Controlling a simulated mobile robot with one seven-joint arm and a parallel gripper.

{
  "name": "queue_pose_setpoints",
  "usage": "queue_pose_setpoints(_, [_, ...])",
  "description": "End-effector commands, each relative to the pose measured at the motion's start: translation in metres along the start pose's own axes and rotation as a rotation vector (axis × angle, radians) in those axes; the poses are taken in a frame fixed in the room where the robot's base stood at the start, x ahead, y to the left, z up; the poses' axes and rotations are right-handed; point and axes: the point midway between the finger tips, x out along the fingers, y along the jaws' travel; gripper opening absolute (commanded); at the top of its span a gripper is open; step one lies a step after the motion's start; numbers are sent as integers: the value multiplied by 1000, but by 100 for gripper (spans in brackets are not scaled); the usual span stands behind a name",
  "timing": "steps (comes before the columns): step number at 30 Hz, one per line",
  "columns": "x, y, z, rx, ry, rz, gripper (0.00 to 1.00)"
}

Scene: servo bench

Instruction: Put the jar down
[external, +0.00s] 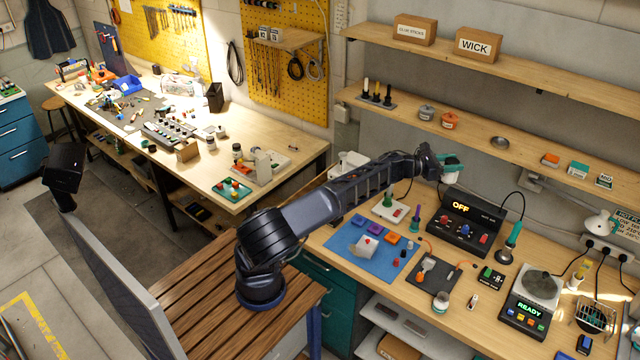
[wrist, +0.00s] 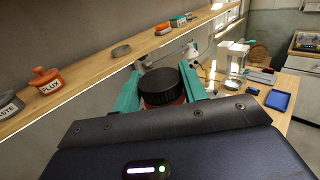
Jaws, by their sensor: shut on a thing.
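The jar (wrist: 163,86) has a ribbed black lid and a reddish body just showing below it. It sits between the two teal fingers of my gripper (external: 452,163) in the wrist view, and they are shut on it. In the external view my gripper is raised above the back of the bench (external: 340,238), below the lower shelf (external: 465,131). The jar is hard to make out there, and its underside is hidden in both views.
The lower shelf holds an orange flux jar (external: 449,121), a grey jar (external: 426,112) and a shallow dish (external: 500,142). Below stand a control box reading OFF (external: 466,220), a blue mat (external: 350,243) and a scale-like unit reading READY (external: 530,305). Small clear patches lie between them.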

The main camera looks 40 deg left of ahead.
Motion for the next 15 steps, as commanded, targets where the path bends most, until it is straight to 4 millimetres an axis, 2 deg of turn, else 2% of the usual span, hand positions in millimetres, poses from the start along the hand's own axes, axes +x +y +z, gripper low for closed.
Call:
queue_pose_setpoints(1, [-3,14,-6,-8,1,-11,16])
queue_pose_setpoints(4, [-9,33,-17,-9,0,-41,16])
queue_pose_setpoints(15, [-32,80,-52,-8,-1,-145,16])
